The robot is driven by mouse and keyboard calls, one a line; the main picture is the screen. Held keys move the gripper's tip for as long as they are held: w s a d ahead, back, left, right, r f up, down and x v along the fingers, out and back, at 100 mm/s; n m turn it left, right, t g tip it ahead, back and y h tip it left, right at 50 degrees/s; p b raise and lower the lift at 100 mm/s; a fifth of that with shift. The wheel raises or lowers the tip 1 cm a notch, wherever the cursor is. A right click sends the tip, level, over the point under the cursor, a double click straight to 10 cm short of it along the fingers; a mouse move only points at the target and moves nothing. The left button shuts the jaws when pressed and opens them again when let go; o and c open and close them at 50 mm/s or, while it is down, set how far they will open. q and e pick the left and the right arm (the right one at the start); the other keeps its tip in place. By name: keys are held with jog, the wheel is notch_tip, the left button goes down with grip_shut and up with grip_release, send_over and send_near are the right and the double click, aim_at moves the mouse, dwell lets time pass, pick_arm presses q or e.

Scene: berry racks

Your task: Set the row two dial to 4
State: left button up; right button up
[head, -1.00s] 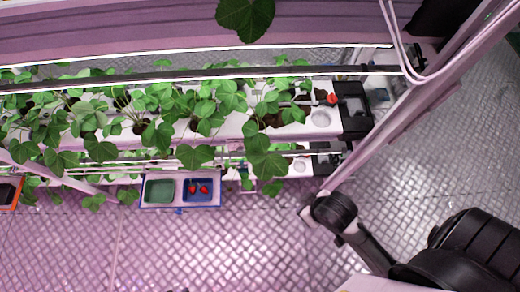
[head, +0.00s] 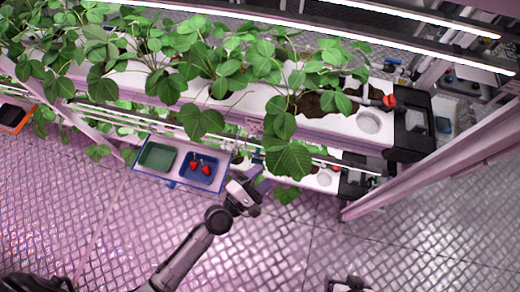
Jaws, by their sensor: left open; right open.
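A red knob (head: 389,101) sits on the end of a pipe at the right end of the upper white grow row, beside a black box (head: 413,122). I cannot read any number or mark on it, nor tell which row it serves. My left gripper (head: 254,186) is open and appears empty, at the right end of the blue-rimmed berry tray, well left of and below the knob. My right gripper (head: 348,284) shows only in part at the bottom edge, open, far below the knob.
The tray (head: 180,184) holds a green bin (head: 157,157) and a blue bin (head: 201,168) with red berries. Strawberry leaves (head: 290,158) hang over the row's front. A pale post (head: 430,165) slants at the right. The floor in front is clear.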

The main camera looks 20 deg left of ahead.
aim_at(259, 137)
pick_arm(q)
jog(key=w+a+f+n+t+y+b, duration=0.1)
jog(key=w+a+f+n+y+b, duration=0.15)
jog(key=f+n+y, duration=0.45)
jog(key=w+a+f+n+y+b, duration=0.2)
jog(key=a+f+n+b, duration=0.15)
jog(key=f+n, duration=0.4)
jog(key=shift+n, duration=0.95)
jog(key=w, duration=0.3)
jog(key=w+a+r, duration=0.1)
jog(key=w, duration=0.7)
jog(key=shift+w+a+r, duration=0.15)
jog(key=shift+w+r, duration=0.1)
jog(key=shift+r, duration=0.15)
jog(key=shift+w+a, duration=0.15)
jog(key=shift+w, duration=0.85)
pick_arm(e)
notch_tip(259, 137, down, 8)
jog(key=shift+f, duration=0.2)
pick_arm(q)
jog(key=shift+c, duration=0.3)
jog(key=c, duration=0.9)
jog(key=shift+o, duration=0.2)
pick_arm(e)
jog(key=shift+d, duration=0.1)
jog(key=shift+r, duration=0.15)
